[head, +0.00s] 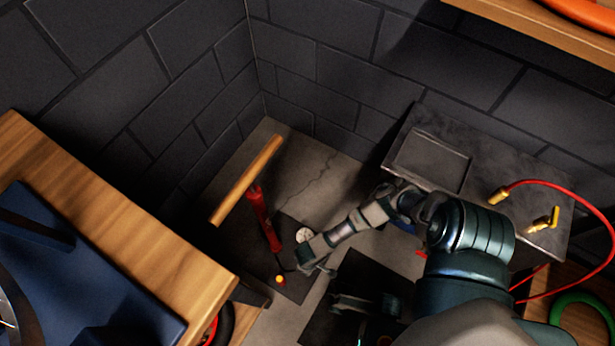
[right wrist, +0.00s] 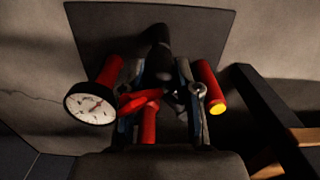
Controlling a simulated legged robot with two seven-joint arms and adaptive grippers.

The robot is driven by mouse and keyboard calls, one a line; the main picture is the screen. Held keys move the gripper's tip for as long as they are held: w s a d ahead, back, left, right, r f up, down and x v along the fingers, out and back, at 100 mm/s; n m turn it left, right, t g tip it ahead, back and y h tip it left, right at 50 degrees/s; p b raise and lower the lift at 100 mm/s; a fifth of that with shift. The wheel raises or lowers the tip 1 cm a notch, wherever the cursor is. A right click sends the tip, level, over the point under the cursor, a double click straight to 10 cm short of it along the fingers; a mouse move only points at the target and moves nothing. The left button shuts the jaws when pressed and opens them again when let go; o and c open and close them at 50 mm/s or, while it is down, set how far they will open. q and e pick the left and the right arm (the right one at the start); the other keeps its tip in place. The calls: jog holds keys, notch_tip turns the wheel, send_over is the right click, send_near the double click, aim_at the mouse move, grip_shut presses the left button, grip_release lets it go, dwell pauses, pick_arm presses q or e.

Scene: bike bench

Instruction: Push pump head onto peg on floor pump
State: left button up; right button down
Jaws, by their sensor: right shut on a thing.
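The floor pump (head: 262,222) stands on a dark base plate in the head view, with a red barrel and a long wooden handle (head: 247,180). Its white gauge (head: 303,235) also shows at left in the right wrist view (right wrist: 90,103). My right gripper (head: 312,268) is low over the base; in the wrist view (right wrist: 163,105) it is shut on the pump head (right wrist: 160,62), black with a red lever (right wrist: 143,103). A red post with a yellow tip (right wrist: 217,109) is just right of the fingers. I cannot tell whether the head touches a peg.
A wooden bench (head: 150,235) with a dark blue thing on it fills the lower left. A grey stand with a shallow tray (head: 430,160) and a red hose (head: 575,197) with brass ends is at right. Block walls close the corner behind the pump.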

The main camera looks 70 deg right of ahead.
jog(key=shift+d+f, duration=0.2)
jog(key=shift+f, duration=0.2)
jog(key=c, duration=0.7)
grip_release()
jog(key=shift+c, duration=0.2)
jog(key=shift+a+r, duration=0.1)
